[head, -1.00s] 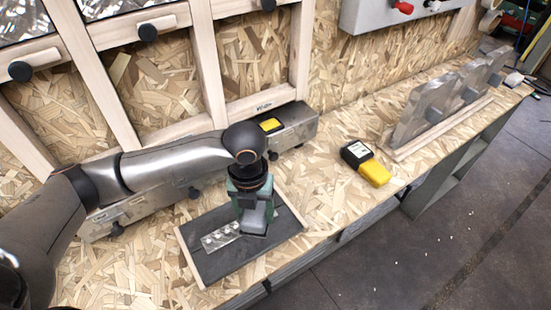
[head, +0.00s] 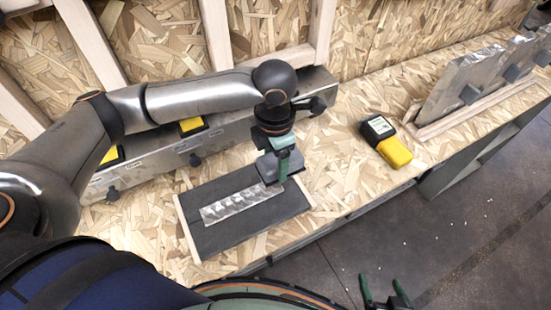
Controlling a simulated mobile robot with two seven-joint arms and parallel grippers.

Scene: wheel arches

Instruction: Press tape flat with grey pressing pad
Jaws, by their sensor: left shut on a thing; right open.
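A silver, wrinkled strip of tape (head: 238,204) lies lengthwise on a dark grey board (head: 232,234) with pale wooden end edges. My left gripper (head: 280,161) points down over the board's right part and is shut on the grey pressing pad (head: 268,168). The pad is just beyond the tape's right end; I cannot tell whether it touches the tape or board. Most of the tape is uncovered. My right gripper (head: 386,291), with green fingers, is open and empty at the bottom edge, away from the board.
A yellow and black device (head: 387,142) lies on the chipboard bench right of the board. A long grey metal rail (head: 160,165) with black knobs runs behind it. Metal plates in a wooden rack (head: 470,85) stand at the far right. Bench between is clear.

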